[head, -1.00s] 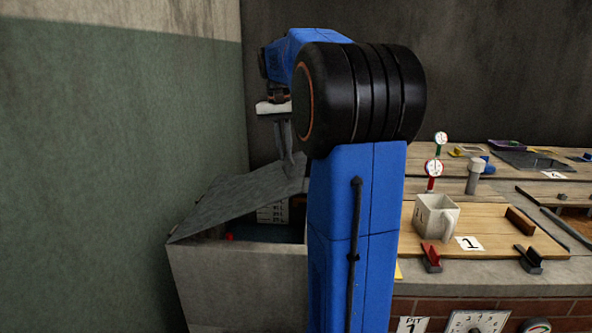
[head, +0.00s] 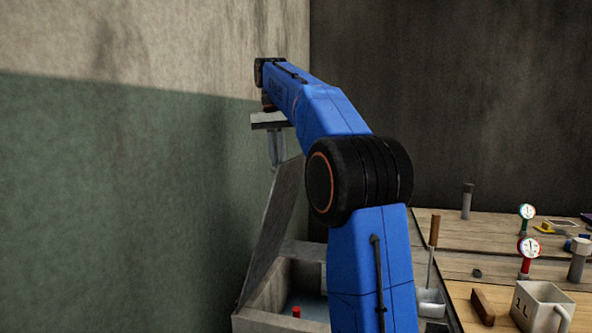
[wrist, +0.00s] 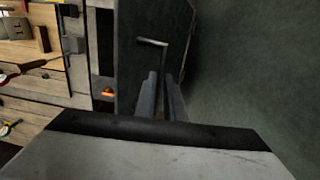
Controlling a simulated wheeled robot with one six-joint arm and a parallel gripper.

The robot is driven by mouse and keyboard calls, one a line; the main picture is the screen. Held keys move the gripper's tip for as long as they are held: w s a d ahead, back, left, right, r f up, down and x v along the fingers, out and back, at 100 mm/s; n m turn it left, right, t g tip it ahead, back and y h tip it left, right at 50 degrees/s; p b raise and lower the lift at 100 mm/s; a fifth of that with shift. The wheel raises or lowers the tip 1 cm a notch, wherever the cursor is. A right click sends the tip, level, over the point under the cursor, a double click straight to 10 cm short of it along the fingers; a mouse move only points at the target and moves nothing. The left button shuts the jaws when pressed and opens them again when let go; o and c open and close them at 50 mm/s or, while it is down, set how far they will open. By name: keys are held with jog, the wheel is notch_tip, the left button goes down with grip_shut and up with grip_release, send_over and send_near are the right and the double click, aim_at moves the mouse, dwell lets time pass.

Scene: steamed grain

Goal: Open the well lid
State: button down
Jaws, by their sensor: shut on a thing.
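The well lid (head: 268,232) is a grey slab, raised and tilted steeply on the left side of the well (head: 262,322), near the green wall. The well's box is open below it and I can see inside. My gripper (head: 277,160) is at the upper part of the lid, high above the well. In the wrist view, the lid (wrist: 135,55) is a dark panel with a bent metal handle (wrist: 152,42). My gripper (wrist: 163,95) is shut on this handle there. The exact contact at the fingertips is partly hidden.
A red object (head: 296,311) shows inside the well. The wall (head: 130,200) stands close on the left.

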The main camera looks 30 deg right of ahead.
jog(key=shift+w+a, duration=0.65)
jog(key=shift+w, duration=0.25)
jog(key=c, duration=1.8)
grip_release()
jog(key=shift+c, duration=0.2)
jog(key=shift+s+d, duration=0.1)
